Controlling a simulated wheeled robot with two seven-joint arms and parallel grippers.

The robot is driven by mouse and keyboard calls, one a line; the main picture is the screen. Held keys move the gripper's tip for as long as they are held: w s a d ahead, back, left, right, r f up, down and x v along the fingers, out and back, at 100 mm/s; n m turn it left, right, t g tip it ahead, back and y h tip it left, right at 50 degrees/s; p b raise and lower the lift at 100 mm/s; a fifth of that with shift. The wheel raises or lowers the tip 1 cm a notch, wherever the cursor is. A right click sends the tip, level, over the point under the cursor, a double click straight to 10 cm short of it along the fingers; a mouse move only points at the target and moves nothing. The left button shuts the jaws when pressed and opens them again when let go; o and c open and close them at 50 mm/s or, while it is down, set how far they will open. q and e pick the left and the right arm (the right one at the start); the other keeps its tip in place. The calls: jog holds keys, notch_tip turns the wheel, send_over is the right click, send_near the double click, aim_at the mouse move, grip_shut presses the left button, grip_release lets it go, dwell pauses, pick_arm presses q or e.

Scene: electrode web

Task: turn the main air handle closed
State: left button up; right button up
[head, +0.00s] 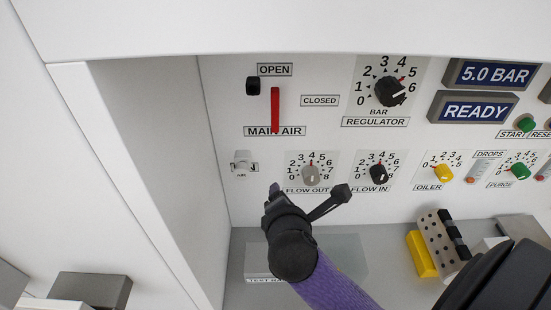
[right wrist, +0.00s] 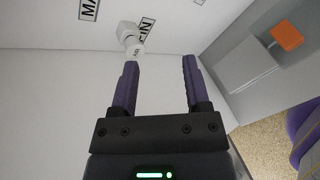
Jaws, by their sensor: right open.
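The red main air handle (head: 275,108) stands upright on the white panel in the head view. Its top end is just under the OPEN label (head: 275,70), and its lower end overlaps the MAIN AIR label (head: 262,131). The CLOSED label (head: 320,101) is to its right. My right gripper (head: 308,192) is below the handle, apart from it, in front of the lower panel. In the right wrist view my right gripper (right wrist: 160,65) is open with nothing between its fingers. The handle is not visible in that view. My left gripper is not in view.
A white air fitting (head: 242,160) projects from the panel left of my right gripper; it also shows beyond the left finger in the right wrist view (right wrist: 132,40). Regulator (head: 390,91) and flow knobs (head: 311,174) sit to the right. A side wall (head: 150,170) bounds the left.

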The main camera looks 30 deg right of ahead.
aim_at(275, 110)
jog(key=w+d+r+n+t+h, duration=0.2)
jog(key=w+r+n+t+h, duration=0.25)
jog(key=r+n, duration=0.65)
jog(key=shift+m+y, duration=0.3)
jog(key=shift+y, duration=0.15)
jog(key=x, duration=0.9)
jog(key=shift+w+a+f+b, duration=0.15)
jog(key=shift+w+b, duration=0.15)
jog(key=shift+w, duration=0.3)
grip_shut()
